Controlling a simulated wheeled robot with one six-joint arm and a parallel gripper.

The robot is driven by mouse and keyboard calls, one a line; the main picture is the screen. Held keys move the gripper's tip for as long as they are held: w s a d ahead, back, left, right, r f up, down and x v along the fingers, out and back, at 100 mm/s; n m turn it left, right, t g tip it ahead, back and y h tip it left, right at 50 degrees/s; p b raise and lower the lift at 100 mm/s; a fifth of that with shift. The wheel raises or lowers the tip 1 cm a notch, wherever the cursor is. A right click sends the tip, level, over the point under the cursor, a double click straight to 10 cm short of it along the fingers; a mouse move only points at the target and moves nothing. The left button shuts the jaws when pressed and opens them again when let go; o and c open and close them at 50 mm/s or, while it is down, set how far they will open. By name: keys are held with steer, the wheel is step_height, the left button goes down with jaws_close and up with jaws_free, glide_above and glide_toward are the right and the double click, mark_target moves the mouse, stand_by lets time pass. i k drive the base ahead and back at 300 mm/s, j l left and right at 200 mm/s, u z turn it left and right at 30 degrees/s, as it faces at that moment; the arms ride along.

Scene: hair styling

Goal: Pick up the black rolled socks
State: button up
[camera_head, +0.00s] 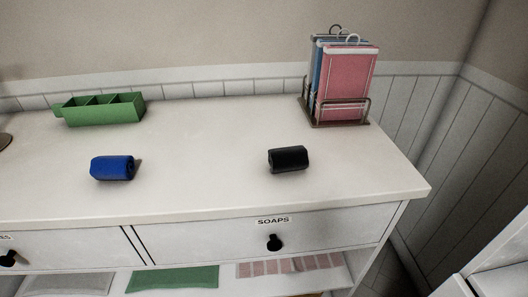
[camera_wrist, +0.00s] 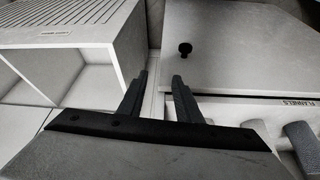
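The black rolled socks (camera_head: 288,159) lie on the white dresser top (camera_head: 210,150), right of its middle, in the head view. They do not show in the wrist view. My gripper (camera_wrist: 161,82) shows in the wrist view with its two dark fingers apart and nothing between them. It is away from the socks, pointing towards white furniture. My gripper is not in the head view.
Blue rolled socks (camera_head: 112,168) lie left of the black ones. A green divided box (camera_head: 103,108) and a rack of colored folders (camera_head: 342,85) stand at the back. A drawer labeled SOAPS (camera_head: 270,245) is below. The dresser top around the black socks is clear.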

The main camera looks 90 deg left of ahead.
mark_target(292, 157)
steer(key=u, duration=2.7)
